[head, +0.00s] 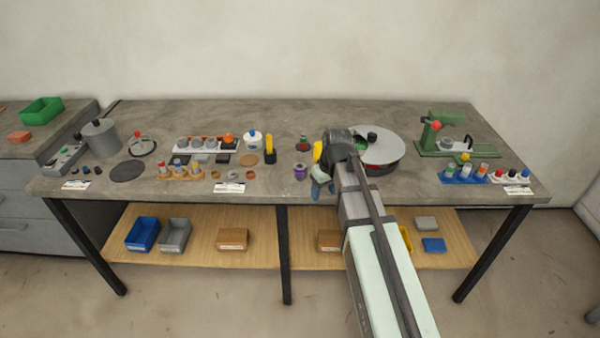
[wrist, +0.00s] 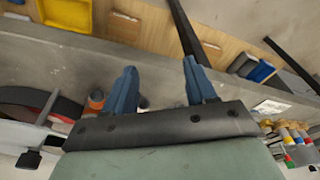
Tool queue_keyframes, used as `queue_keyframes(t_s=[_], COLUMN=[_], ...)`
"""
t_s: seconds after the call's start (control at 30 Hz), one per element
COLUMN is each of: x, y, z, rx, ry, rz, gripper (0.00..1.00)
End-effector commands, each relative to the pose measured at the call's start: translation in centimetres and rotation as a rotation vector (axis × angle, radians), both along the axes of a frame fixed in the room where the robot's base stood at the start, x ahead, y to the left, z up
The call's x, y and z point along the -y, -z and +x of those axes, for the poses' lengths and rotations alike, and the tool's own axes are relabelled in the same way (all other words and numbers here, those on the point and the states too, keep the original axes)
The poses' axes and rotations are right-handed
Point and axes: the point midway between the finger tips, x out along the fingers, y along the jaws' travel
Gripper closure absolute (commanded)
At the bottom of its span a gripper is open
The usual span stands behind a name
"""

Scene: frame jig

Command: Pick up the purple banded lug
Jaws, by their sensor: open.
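The purple banded lug (head: 299,172) is a small purple piece standing on the grey workbench (head: 420,187), near its front edge and right of the middle leg. It is too small to make out its bands clearly. My gripper (head: 322,188) is just to the right of the lug in the head view, apart from it. Its blue fingers are spread with nothing between them. In the wrist view my gripper (wrist: 160,78) points toward the bench's front edge and the shelf below. I cannot make out the purple lug in the wrist view.
A large round turntable (head: 385,150) stands right of the lug, and a red-and-green piece (head: 303,143) stands behind it. A small brown ring (head: 250,174) and a white label (head: 229,188) lie to its left. An orange cylinder (wrist: 96,100) is close to my left finger in the wrist view.

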Motion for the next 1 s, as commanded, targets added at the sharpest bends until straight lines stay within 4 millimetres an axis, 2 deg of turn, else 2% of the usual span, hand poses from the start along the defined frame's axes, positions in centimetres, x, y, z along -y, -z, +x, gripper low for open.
queue_keyframes(t_s=[0.03, 0.2, 0.3, 0.43, 0.57, 1.0], x=[-1.1, -3.5, -4.5, -5.2, -5.4, -6.3], y=[-2.0, -7.2, -9.4, -10.7, -10.3, -4.5], z=[2.1, 5.5, 6.7, 7.4, 7.8, 10.0], rx=[0.036, 0.129, 0.164, 0.188, 0.192, 0.191], ry=[0.019, 0.085, 0.112, 0.130, 0.136, 0.135], rz=[0.009, 0.045, 0.062, 0.075, 0.077, 0.076], gripper=[0.44, 0.44, 0.44, 0.44, 0.44, 0.44])
